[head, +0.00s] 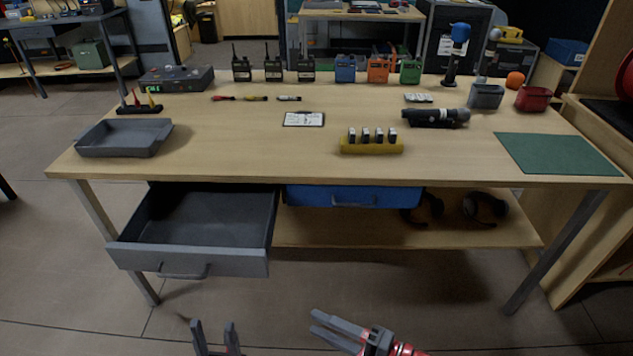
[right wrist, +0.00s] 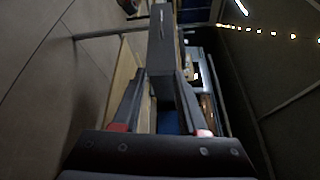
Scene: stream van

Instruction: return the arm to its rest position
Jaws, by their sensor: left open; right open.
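My left gripper (head: 213,324) is at the bottom of the head view, in front of the workbench. It is open and empty, fingers pointing up in the picture. My right gripper (head: 312,320) is to its right, tilted, with its fingers pointing left. It is open and empty, and appears apart from the bench. Its two spread fingers also show in the right wrist view (right wrist: 160,105), with the grey drawer seen beyond and between them. The grey drawer (head: 190,261) is pulled out and looks empty. Most of both arms is out of view.
A blue drawer (head: 352,195) is shut or nearly so. Headphones lie on the lower shelf (head: 360,235). Floor in front is clear.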

